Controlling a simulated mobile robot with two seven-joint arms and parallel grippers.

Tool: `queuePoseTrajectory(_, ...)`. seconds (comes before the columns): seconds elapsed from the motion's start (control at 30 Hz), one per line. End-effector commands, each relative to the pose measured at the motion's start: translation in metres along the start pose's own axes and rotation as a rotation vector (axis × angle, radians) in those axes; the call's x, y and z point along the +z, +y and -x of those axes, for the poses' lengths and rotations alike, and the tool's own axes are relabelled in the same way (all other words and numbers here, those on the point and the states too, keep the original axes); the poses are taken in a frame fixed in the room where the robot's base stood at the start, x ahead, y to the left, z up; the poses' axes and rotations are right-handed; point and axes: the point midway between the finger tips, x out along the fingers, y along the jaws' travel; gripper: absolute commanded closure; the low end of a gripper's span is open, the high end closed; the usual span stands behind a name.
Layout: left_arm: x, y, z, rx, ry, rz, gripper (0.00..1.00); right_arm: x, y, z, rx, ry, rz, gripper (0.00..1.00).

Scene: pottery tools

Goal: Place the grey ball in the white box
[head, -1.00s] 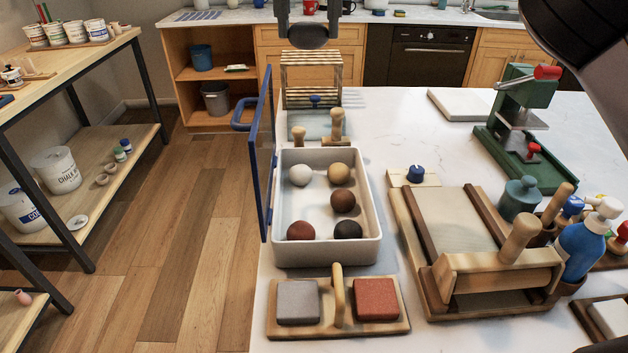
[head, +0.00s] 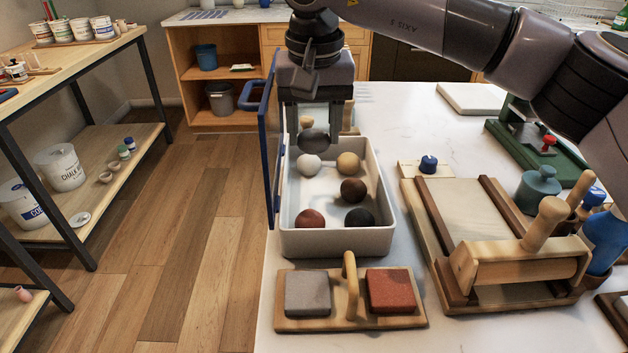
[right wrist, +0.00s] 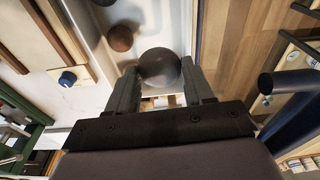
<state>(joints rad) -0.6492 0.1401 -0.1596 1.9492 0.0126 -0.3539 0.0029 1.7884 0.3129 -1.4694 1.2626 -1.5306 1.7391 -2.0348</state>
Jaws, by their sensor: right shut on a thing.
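My right gripper (head: 313,134) is shut on the grey ball (head: 313,142), holding it above the far end of the white box (head: 337,241). In the right wrist view the grey ball (right wrist: 160,68) sits between the two fingers (right wrist: 162,85). The box is open, its blue-framed lid (head: 269,150) standing upright on the left. Inside lie a white ball (head: 308,165), a tan ball (head: 348,163), a brown ball (head: 353,190), a reddish ball (head: 310,218) and a black ball (head: 359,217). My left gripper is not in view.
A wooden tray (head: 349,322) with a grey and a red block stands in front of the box. A slab roller (head: 480,240) is to the right, with a green press (head: 540,150) behind it.

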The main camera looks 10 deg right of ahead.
Motion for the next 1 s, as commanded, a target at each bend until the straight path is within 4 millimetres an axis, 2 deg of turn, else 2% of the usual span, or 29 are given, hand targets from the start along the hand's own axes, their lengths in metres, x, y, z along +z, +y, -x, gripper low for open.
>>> queuePoseTrajectory(0.03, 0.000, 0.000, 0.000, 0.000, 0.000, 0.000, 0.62, 0.002, 0.001, -0.015, 0.001, -0.003, 0.001, 0.80)
queuePoseTrajectory(0.2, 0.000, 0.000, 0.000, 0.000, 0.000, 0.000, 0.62, 0.006, 0.000, -0.044, 0.000, -0.001, -0.001, 0.80)
queuePoseTrajectory(0.47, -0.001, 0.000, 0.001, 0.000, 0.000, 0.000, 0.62, 0.008, 0.000, -0.064, 0.000, -0.001, 0.000, 0.80)
queuePoseTrajectory(0.63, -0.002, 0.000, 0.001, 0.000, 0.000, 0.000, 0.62, 0.011, 0.001, -0.089, 0.002, -0.002, 0.000, 0.80)
queuePoseTrajectory(0.73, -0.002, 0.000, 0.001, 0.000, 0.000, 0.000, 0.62, 0.012, 0.000, -0.096, -0.001, 0.001, 0.000, 0.80)
queuePoseTrajectory(1.0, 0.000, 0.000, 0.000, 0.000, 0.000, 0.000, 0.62, 0.012, 0.000, -0.098, 0.000, 0.001, 0.000, 0.80)
